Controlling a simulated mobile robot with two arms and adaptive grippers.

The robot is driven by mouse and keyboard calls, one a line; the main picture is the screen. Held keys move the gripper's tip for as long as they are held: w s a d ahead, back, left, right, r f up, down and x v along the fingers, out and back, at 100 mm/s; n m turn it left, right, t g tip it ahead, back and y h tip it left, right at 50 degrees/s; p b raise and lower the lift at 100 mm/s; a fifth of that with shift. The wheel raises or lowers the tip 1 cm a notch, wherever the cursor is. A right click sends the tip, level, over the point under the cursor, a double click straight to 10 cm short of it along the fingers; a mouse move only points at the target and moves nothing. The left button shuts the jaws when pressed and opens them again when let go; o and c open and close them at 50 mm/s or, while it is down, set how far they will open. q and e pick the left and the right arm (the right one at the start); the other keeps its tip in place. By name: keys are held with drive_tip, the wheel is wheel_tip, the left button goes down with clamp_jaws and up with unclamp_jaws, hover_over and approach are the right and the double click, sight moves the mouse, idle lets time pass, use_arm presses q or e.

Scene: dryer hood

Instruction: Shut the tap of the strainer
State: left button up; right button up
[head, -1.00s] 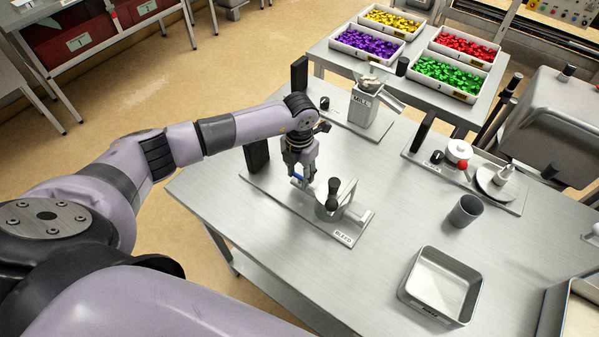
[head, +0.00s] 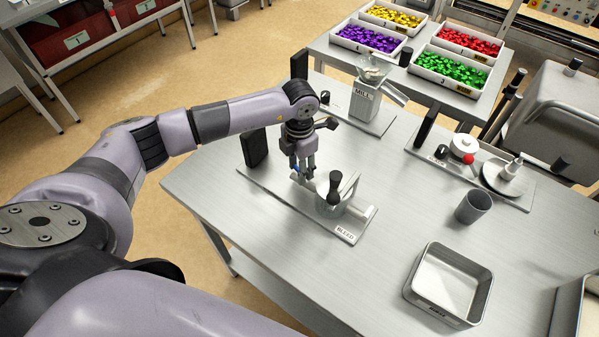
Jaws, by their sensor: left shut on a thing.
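A metal unit, which I take for the strainer (head: 357,208), stands on a base plate (head: 275,193) with a small label at its front. It has a round metal body and an upright black knobbed handle (head: 335,188). My left gripper (head: 302,176) points down at the left side of this unit. Its fingers are shut on a small blue piece (head: 296,170), apparently the tap's lever. The fingers hide most of the blue piece and the tap body, so how far the tap is turned is hard to tell. My right gripper is not in view.
A black upright block (head: 254,147) stands at the plate's back left. A mill (head: 366,103) is behind, a grey cup (head: 474,207) and an empty metal tray (head: 450,284) to the right. Bins of coloured pieces (head: 450,70) stand on a farther table. The table's middle is clear.

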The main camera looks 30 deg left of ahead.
use_arm(q)
drive_tip(key=m+b, duration=0.5)
drive_tip(key=b, duration=0.1)
drive_tip(key=m+b, duration=0.6)
drive_tip(key=b, duration=0.1)
drive_tip(key=shift+w+f, duration=0.1)
drive_tip(key=shift+f, duration=0.1)
drive_tip(key=m+b, duration=0.2)
drive_tip(key=m, duration=0.1)
drive_tip(key=shift+r+b, duration=0.15)
drive_tip(key=shift+b, duration=0.2)
drive_tip(key=shift+r+m, duration=0.1)
drive_tip(key=shift+m, duration=0.3)
drive_tip(key=o, duration=1.2)
drive_tip(key=shift+c, duration=0.2)
